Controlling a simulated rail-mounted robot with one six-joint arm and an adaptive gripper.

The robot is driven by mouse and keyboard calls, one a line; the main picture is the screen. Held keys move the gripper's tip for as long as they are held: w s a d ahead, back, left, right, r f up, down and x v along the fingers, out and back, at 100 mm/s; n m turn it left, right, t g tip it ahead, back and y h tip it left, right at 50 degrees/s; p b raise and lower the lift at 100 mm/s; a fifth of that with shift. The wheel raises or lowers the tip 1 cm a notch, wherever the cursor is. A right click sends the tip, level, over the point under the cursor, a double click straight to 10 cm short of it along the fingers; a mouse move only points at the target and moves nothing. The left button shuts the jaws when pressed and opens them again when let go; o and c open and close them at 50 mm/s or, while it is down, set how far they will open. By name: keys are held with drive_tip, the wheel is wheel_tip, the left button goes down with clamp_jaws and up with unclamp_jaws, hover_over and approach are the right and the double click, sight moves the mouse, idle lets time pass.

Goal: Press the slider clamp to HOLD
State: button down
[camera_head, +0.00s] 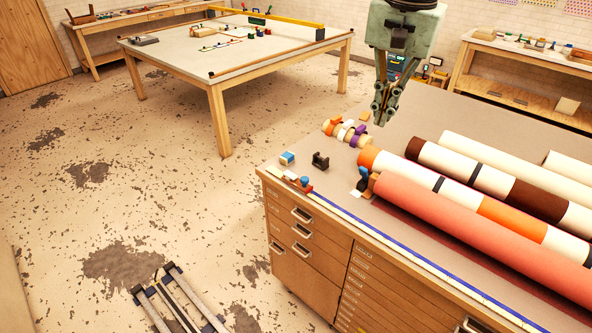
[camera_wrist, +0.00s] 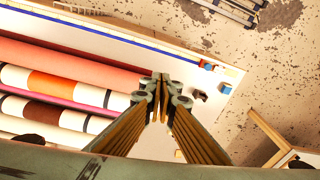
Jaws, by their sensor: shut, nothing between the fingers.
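My gripper (camera_head: 381,112) points down, shut and empty, above the back left part of the cabinet top (camera_head: 425,118). Its closed fingertips also show in the wrist view (camera_wrist: 161,82). A small red and blue piece (camera_head: 303,184) sits at the cabinet's front left corner, at the end of a long blue-edged strip (camera_head: 400,246). It looks like the slider clamp, but its HOLD marking cannot be read. It seems to show in the wrist view as a small blue and brown piece (camera_wrist: 207,66). My gripper is well apart from it.
A blue and white block (camera_head: 287,158) and a black holder (camera_head: 320,161) stand near that corner. Several large rolls, including a salmon one (camera_head: 470,232), cover the right side. Small coloured rolls (camera_head: 346,131) lie left of my gripper. A long table (camera_head: 235,50) stands behind.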

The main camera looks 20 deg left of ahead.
drive_tip(key=w+a+f+m+p, duration=0.1)
drive_tip(key=w+a+f, duration=0.3)
drive_tip(key=a, duration=0.2)
drive_tip(key=w+a+f+p, duration=0.1)
drive_tip(key=w+a+f, duration=0.3)
drive_tip(key=w+a, duration=0.15)
drive_tip(key=m+g+p, duration=0.1)
drive_tip(key=p, duration=0.1)
hover_over(296, 178)
wheel_tip(296, 178, down, 11)
drive_tip(key=shift+w+a+f+h, duration=0.1)
drive_tip(key=shift+a+f+h, duration=0.1)
drive_tip(key=shift+h, duration=0.1)
drive_tip(key=shift+f, duration=0.1)
wheel_tip(296, 178, down, 14)
drive_tip(key=shift+d+r, duration=0.1)
drive_tip(key=shift+r, duration=0.15)
idle(0.6)
drive_tip(key=shift+f, duration=0.15)
